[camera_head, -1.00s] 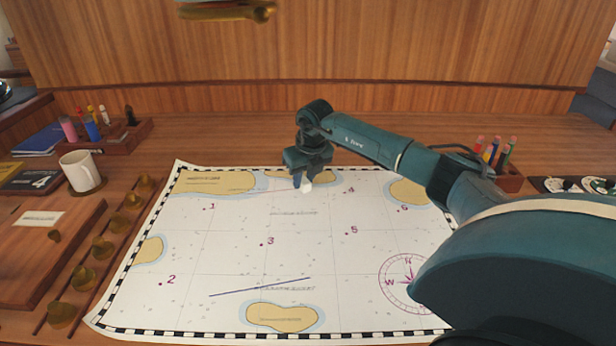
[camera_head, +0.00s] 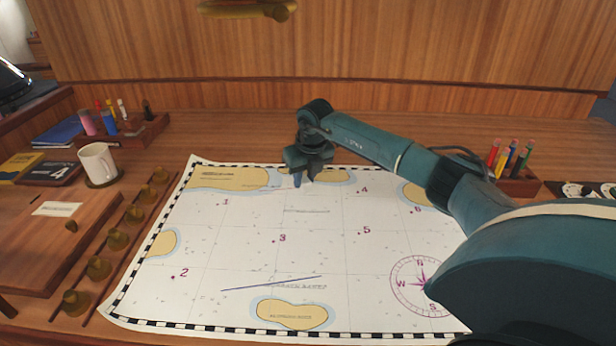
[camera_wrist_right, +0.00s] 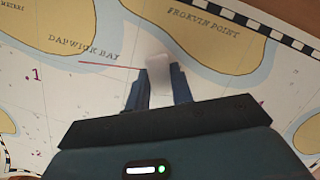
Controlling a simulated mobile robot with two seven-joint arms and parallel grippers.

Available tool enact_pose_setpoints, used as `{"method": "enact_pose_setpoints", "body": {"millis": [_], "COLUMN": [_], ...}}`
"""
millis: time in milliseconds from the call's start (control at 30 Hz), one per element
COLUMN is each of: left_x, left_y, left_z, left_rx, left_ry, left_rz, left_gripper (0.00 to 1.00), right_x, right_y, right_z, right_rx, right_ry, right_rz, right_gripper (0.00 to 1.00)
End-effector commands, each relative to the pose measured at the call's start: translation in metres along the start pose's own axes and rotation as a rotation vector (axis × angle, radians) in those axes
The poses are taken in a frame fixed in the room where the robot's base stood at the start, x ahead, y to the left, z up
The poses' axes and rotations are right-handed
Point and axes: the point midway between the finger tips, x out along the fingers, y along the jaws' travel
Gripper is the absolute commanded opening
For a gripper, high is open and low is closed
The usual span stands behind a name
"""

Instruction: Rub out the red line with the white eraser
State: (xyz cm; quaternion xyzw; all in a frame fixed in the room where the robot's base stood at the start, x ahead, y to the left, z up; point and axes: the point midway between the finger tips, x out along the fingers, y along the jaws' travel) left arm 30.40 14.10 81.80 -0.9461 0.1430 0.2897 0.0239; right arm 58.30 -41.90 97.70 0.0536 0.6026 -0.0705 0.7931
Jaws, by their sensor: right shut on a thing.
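The white eraser (camera_wrist_right: 159,73) is between the fingers of my right gripper (camera_wrist_right: 157,86) in the wrist view. The right gripper is shut on it, over the chart. The red line (camera_wrist_right: 108,65) runs from beside Darwick Bay to the eraser's left edge; the eraser hides whatever lies under it. In the head view the right gripper (camera_head: 310,181) is near the chart's far edge, by the top islands. The eraser is not clear there. The chart (camera_head: 330,225) lies flat on the desk. My left gripper is not in view.
A dark blue line (camera_head: 270,283) lies on the near part of the chart. A white mug (camera_head: 97,163), a pen tray (camera_head: 140,133) and a row of brass weights (camera_head: 117,238) stand left. A pen holder (camera_head: 520,184) stands right.

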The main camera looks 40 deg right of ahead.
Motion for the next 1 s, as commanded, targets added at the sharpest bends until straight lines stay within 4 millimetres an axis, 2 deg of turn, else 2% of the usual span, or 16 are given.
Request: {"method": "enact_pose_setpoints", "body": {"millis": [167,567,867,1000], "left_x": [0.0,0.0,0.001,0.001], "left_y": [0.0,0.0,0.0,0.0], "left_z": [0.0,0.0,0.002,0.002], "left_rx": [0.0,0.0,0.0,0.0], "left_ry": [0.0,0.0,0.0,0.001], "left_rz": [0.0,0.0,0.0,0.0], "left_gripper": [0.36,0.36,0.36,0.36], "right_x": [0.002,0.002,0.005,0.005], "right_y": [0.014,0.018,0.038,0.04], "right_z": [0.004,0.005,0.012,0.013], "right_rx": [-0.002,-0.001,-0.003,-0.002], "right_ry": [0.001,0.001,0.001,0.001], "right_rz": [0.003,0.002,0.002,0.002], "right_gripper": [0.05,0.05,0.05,0.05]}}
